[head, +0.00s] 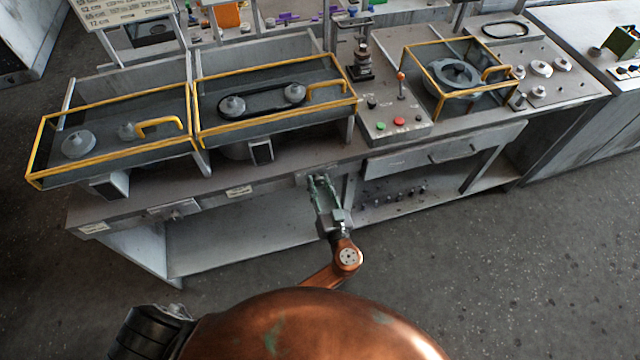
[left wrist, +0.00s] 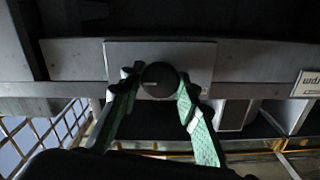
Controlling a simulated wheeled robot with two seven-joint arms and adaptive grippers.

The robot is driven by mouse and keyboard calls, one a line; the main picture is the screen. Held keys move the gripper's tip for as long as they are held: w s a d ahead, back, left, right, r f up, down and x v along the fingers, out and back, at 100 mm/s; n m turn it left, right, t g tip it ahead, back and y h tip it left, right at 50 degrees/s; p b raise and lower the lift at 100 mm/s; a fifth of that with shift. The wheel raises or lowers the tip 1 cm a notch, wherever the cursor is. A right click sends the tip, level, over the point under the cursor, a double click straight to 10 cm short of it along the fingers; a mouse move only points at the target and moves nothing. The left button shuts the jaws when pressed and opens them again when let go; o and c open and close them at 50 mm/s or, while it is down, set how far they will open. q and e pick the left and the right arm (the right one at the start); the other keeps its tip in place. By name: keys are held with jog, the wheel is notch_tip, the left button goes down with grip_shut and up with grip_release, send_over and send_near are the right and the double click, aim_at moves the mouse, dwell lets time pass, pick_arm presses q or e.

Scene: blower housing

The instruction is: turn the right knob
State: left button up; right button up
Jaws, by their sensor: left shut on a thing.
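The right knob (left wrist: 160,80) is dark and round, with a short pale line on its face. It sits on a grey plate (left wrist: 120,60) on the bench's front edge. In the left wrist view, the green-padded fingers of my left gripper (left wrist: 158,88) stand on both sides of it, shut on it. In the head view, my left gripper (head: 319,180) is at the bench front, below the middle of the worktop, and hides most of the knob. A second plate (head: 172,211) is farther left on the same front edge. My right gripper is not in view.
Yellow-framed boxes (head: 110,162) stand on the bench above the front edge. A control panel (head: 395,125) with red and green buttons is to the right. A drawer (head: 415,157) sits under the worktop there. White labels (head: 240,191) mark the front edge. The floor before the bench is clear.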

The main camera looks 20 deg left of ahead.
pick_arm(q)
jog(key=shift+m, duration=0.6)
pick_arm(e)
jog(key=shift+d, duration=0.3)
pick_arm(q)
jog(key=o, duration=1.2)
jog(key=shift+c, duration=0.2)
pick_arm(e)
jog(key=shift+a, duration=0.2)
pick_arm(q)
jog(key=v, duration=1.2)
